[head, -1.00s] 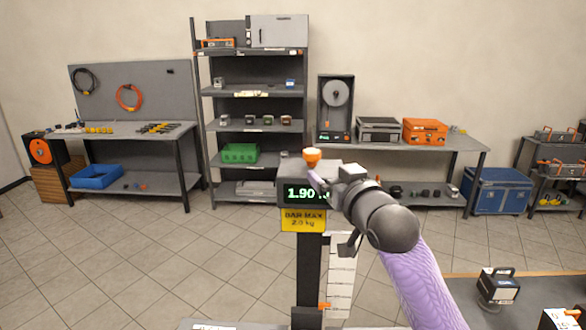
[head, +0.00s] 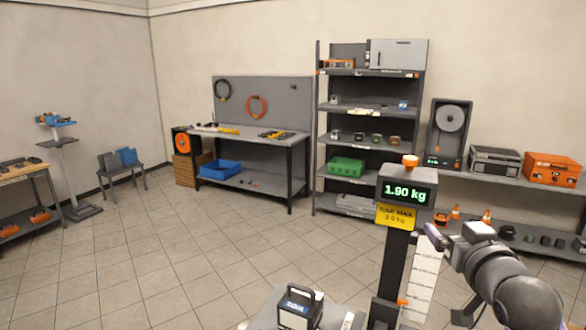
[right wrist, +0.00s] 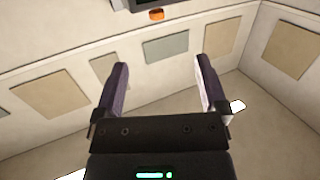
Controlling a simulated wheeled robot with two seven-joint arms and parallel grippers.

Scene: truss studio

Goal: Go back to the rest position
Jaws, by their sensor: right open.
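My right gripper (head: 462,240) is at the lower right of the head view, just right of the scale's post. In the right wrist view its two fingers (right wrist: 162,85) stand wide apart with nothing between them. A scale with a display (head: 405,193) reads 1.90 kg and has an orange knob on top. A black box-shaped weight with a handle (head: 299,307) is at the bottom of the head view, on a grey platform (head: 262,318). My left gripper is not in view.
A workbench (head: 250,140) with a pegboard and blue bin (head: 220,169) stands at the back. A tall shelf (head: 368,120) holds a green crate (head: 346,166). A long bench at right carries an orange case (head: 552,169). The tiled floor (head: 200,245) at left is clear.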

